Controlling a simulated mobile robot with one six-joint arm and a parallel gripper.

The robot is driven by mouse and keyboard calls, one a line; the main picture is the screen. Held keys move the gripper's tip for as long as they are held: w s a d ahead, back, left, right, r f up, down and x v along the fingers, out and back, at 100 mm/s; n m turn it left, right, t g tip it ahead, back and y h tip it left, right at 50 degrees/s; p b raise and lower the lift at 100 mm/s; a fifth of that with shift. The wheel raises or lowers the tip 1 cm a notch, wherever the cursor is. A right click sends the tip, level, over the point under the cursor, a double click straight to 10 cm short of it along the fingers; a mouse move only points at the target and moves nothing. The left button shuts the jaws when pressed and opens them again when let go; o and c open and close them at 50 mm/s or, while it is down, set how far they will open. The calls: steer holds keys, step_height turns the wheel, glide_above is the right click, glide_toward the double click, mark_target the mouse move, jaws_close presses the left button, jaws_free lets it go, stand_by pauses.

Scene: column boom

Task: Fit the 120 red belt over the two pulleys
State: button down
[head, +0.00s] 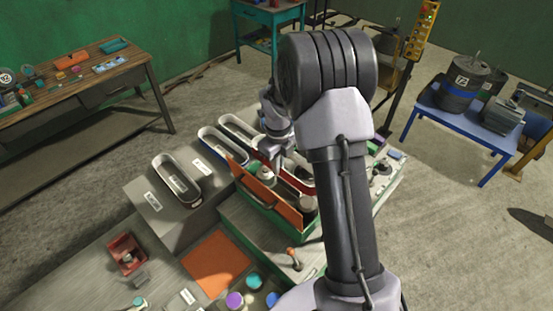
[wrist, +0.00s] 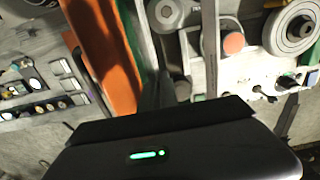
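In the head view my gripper (head: 277,165) points down over a green housing (head: 243,205) with an orange panel (head: 265,207) along its near side. Its fingers are small and partly hidden, so I cannot tell whether they hold anything. A dark red band (head: 296,182), which looks like the red belt, runs beside and behind the gripper. One pulley (head: 265,173) shows just below the gripper and another (head: 307,204) at the housing's right end. I cannot tell whether the band touches either pulley. In the wrist view the orange panel (wrist: 105,55) and round grey pulley-like parts (wrist: 297,28) show; no red belt is clear.
Oval belt trays (head: 178,182) stand left of the housing, with a blue-rimmed one (head: 222,142) farther back. An orange mat (head: 216,262), a red bin (head: 126,253) and coloured caps (head: 235,300) lie in front. My arm hides much of the right side.

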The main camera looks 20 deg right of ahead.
steer(key=f+b, duration=0.3)
steer(key=f, duration=0.1)
steer(key=f+b, duration=0.4)
steer(key=f, duration=0.1)
steer(key=f+b, duration=0.3)
steer(key=f, duration=0.2)
steer(key=shift+s+f, duration=0.25)
steer(key=shift+s, duration=0.05)
steer(key=shift+w+a+f+b, duration=0.15)
steer(key=shift+w+b, duration=0.15)
steer(key=shift+b, duration=0.35)
stand_by(0.3)
steer(key=c, duration=1.1)
jaws_free()
steer(key=shift+c, duration=0.2)
steer(key=shift+r, duration=0.2)
